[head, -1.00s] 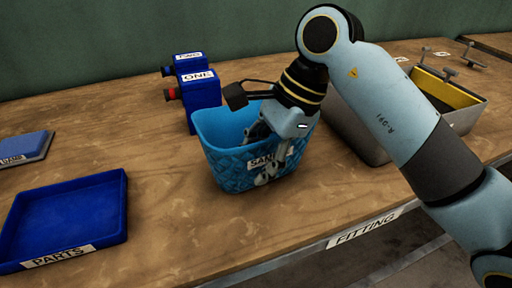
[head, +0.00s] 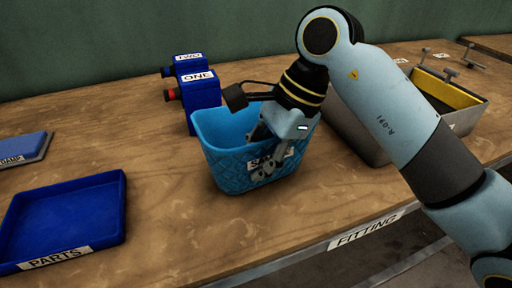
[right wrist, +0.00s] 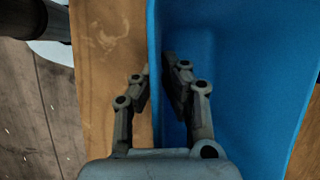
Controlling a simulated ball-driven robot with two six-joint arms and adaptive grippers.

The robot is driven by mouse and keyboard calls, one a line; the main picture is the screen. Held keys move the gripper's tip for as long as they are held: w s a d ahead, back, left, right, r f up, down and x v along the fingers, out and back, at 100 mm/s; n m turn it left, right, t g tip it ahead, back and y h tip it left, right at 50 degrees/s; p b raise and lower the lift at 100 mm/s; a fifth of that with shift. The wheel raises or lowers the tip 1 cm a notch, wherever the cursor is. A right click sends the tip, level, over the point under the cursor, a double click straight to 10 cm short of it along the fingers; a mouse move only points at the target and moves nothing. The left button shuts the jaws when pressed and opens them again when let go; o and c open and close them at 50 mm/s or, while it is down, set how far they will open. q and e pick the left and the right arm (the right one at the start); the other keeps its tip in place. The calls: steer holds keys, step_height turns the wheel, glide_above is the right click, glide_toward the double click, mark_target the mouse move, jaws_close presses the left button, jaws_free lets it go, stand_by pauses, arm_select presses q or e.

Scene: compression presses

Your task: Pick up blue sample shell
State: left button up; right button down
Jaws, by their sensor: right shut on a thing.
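The blue sample shell (head: 225,169) is a light blue, basket-like open bin with a quilted wall and a partly covered white label starting "SA". It stands upright on the wooden bench in the head view. My right gripper (head: 268,163) is shut on its near wall. In the right wrist view, the right gripper (right wrist: 155,75) has one finger outside and one inside the wall of the shell (right wrist: 235,60). The shell looks empty inside there. My left gripper is not in view.
Dark blue blocks marked ONE (head: 203,107) and TWO (head: 188,63) stand behind the shell. A blue PARTS tray (head: 70,215) lies at left, beside a DAMP pad (head: 22,146). A grey bin (head: 358,133) stands close at right. The bench's front edge is near; bench between tray and shell is clear.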

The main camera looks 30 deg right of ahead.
mark_target(265, 153)
stand_by(0.4)
steer(key=shift+r+p, duration=0.45)
steer(key=shift+p, duration=0.15)
steer(key=v, duration=0.4)
steer(key=shift+w+a+r, duration=0.2)
steer(key=shift+w+r, duration=0.05)
steer(key=shift+r, duration=0.05)
steer(key=s+d+r+p, duration=0.1)
steer(key=s+d+r, duration=0.2)
steer(key=d+r, duration=0.3)
steer(key=shift+s+d+r+p, duration=0.2)
steer(key=shift+s+d+p, duration=0.2)
steer(key=shift+d, duration=1.5)
